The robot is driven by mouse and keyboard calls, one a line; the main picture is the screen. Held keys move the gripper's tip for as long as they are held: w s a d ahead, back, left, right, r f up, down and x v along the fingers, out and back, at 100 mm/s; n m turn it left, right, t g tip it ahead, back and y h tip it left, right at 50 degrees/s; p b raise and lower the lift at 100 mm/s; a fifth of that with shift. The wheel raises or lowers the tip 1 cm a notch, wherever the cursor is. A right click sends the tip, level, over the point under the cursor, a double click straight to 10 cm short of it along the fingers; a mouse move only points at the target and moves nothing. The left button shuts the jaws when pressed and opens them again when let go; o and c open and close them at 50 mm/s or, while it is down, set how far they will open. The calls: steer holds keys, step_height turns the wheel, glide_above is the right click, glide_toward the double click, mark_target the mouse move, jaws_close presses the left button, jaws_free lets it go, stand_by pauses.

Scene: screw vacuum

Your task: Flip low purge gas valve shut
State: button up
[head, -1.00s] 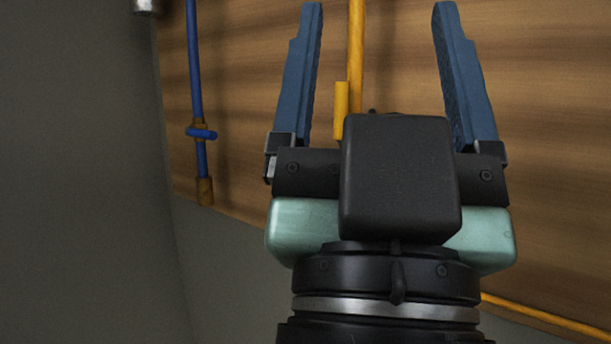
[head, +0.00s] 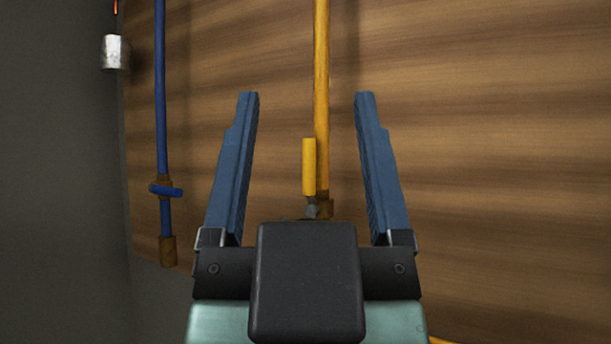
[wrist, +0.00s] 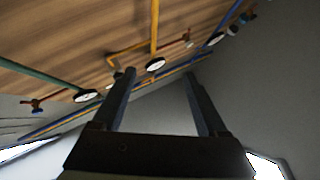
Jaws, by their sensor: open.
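A yellow lever handle (head: 309,167) stands upright beside the lower end of a vertical yellow pipe (head: 321,75) on the wood panel. A small grey fitting shows at its foot, and the valve body below is partly hidden by my gripper. My gripper (head: 306,95) is open and empty. In the head view its two blue fingers stand on either side of the lever, and no contact shows. In the wrist view my gripper (wrist: 160,72) points toward the panel, with a yellow pipe (wrist: 154,25) beyond the fingers. I cannot pick out the lever there.
A blue pipe (head: 161,90) with a small blue handle (head: 166,190) runs down the panel at left. A silver cylinder (head: 115,52) hangs at upper left. The wood panel (head: 500,160) is bare at right. Round gauges (wrist: 155,64) show in the wrist view.

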steer(key=shift+w+r, duration=0.1)
steer(key=shift+w, duration=0.1)
steer(key=shift+c, duration=1.1)
steer(key=w+g+p, duration=0.1)
steer(key=w+p, duration=0.1)
steer(key=w+a+g+p, duration=0.1)
steer(key=w+p, duration=0.2)
steer(key=w+a+n+g+h+p, duration=0.1)
steer(key=w+p, duration=0.1)
steer(key=shift+w+a, duration=0.1)
steer(key=shift+w, duration=0.05)
jaws_close()
steer(key=w+a+f+n+g+h+p, duration=0.55)
steer(key=w+a+g+p, duration=0.2)
steer(key=p, duration=1.05)
steer(key=s+a+r+n+g+h+p, duration=0.1)
steer(key=s+n+p, duration=0.4)
steer(key=p, duration=0.6)
steer(key=shift+s+a+r+g+h, duration=0.2)
steer(key=shift+a+g+h, duration=0.25)
steer(key=shift+a+h, duration=0.6)
steer(key=shift+w+d, duration=0.1)
steer(key=shift+d, duration=0.1)
